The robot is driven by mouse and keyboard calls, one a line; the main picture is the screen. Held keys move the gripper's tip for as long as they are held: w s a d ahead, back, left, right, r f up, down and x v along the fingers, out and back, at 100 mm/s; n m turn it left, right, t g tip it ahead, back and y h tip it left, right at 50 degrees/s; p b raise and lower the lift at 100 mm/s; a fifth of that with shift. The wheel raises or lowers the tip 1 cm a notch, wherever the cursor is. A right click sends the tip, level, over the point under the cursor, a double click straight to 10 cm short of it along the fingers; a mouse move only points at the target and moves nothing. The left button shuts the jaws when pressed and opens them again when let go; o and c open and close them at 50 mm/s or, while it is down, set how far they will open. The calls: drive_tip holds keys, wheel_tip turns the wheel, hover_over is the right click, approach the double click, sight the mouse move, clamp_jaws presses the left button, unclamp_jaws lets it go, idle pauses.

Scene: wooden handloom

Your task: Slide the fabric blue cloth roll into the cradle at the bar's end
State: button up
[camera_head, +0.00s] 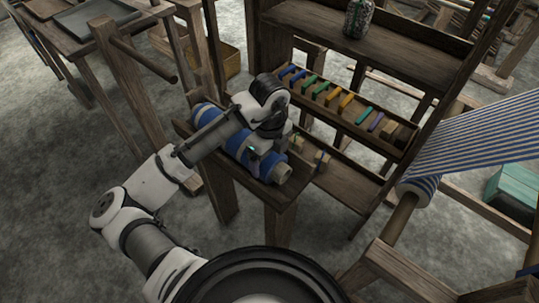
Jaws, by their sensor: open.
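The blue cloth roll (207,114) lies along a small wooden bench (283,198), with light bands and a pale wooden core end (284,173) at its lower right. My gripper (264,164) is over the roll's right half, pointing down, with its jaws open. The fingers are mostly hidden by the wrist and the roll, so I cannot tell whether they touch the cloth. My forearm crosses over the roll's middle and hides part of it. I cannot clearly single out the cradle at the bar's end.
Behind the bench stands a wooden shelf (400,45) with a jar (358,18) and a tray of coloured pieces (345,104). At right is a loom with striped cloth (480,132) on a beam. A table with a dark tray (97,24) is upper left. Floor at left is clear.

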drive_tip(key=shift+f, duration=0.25)
drive_tip(key=c, duration=1.6)
drive_tip(key=o, duration=1.9)
drive_tip(key=shift+c, duration=0.2)
wheel_tip(320, 180, up, 14)
